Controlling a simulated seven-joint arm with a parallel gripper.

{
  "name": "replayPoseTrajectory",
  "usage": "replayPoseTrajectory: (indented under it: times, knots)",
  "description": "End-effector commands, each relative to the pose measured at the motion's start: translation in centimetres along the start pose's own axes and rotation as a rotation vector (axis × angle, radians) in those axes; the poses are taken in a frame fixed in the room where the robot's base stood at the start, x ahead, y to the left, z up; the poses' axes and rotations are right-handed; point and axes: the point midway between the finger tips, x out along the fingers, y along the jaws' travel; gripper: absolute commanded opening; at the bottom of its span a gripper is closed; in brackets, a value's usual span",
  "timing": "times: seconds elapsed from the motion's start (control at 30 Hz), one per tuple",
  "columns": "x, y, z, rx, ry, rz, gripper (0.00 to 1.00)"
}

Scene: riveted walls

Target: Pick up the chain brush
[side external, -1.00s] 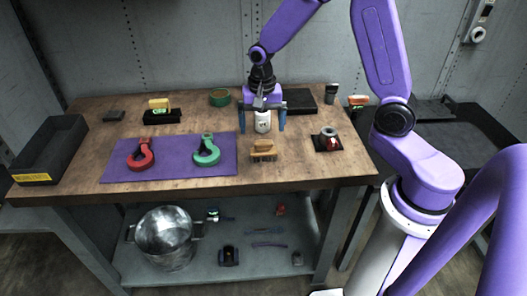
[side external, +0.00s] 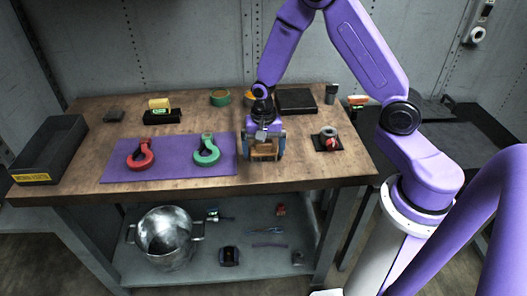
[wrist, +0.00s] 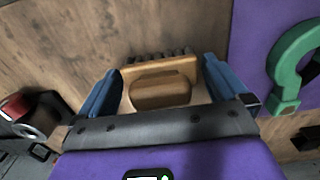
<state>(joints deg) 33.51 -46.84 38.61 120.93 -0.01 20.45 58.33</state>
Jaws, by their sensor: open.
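The chain brush (side external: 264,152) is a wooden block with a raised rounded grip and dark bristles, lying on the wooden workbench near its front edge. In the wrist view the brush (wrist: 160,85) sits between the two blue fingers. My gripper (side external: 264,150) is open and directly over the brush, with one finger on each side of it. The fingers (wrist: 160,92) look apart from the brush's ends. The gripper hides part of the brush in the side view.
A purple mat (side external: 170,165) with a red hook (side external: 141,155) and a green hook (side external: 206,152) lies just left. A red-and-grey item on a black base (side external: 327,140) stands to the right. A black tray (side external: 50,148) is at the far left. The bench front edge is close.

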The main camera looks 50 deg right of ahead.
Motion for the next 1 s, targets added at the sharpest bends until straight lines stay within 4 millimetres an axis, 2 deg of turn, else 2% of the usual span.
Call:
replayPoseTrajectory:
  times: [0.2, 0.23, 0.37, 0.77, 1.0]
  knots:
    - [0.1, 0.0, 0.0, 0.000, 0.000, 0.000, 1.00]
    - [0.1, 0.0, 0.0, 0.000, 0.000, 0.000, 0.94]
    - [0.0, 0.0, 0.0, 0.000, 0.000, 0.000, 0.51]
    - [-0.3, -0.1, 0.0, 0.000, 0.001, -0.002, 0.51]
    - [-2.2, -0.1, -0.1, 0.000, 0.002, -0.004, 0.51]
